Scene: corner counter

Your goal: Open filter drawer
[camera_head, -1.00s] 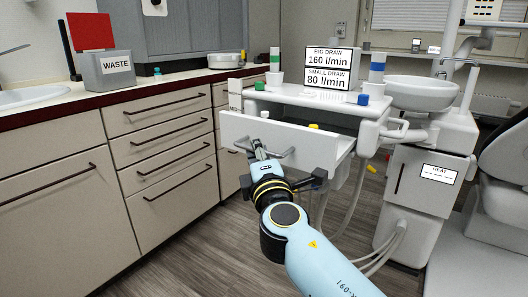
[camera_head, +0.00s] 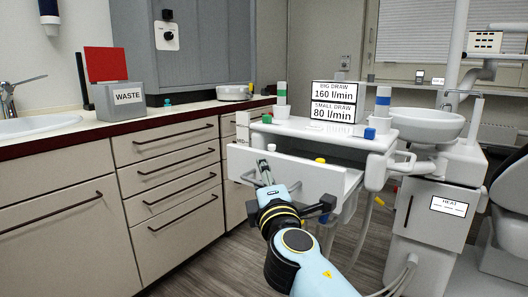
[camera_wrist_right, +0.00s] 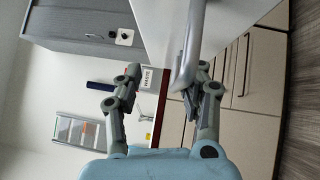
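The filter drawer (camera_head: 318,178) is a white drawer under the dental unit's tray. It stands pulled out, and its inside shows behind the front panel. A yellow-capped item (camera_head: 320,160) and a small white item (camera_head: 271,148) show above the front's top edge. The drawer's grey bar handle also shows in the right wrist view (camera_wrist_right: 190,55), along the right-hand finger. My right gripper (camera_wrist_right: 162,88) is at the handle with its fingers spread apart. Whether a finger touches the bar is unclear. My left gripper is in neither current view.
The unit's tray top above the drawer holds a sign (camera_head: 333,102), cups and a blue-capped item (camera_head: 370,133). A counter with closed drawers (camera_head: 165,160) stands left, with a waste box (camera_head: 120,99) on it. A white basin (camera_head: 428,124) is right. Bare floor shows below.

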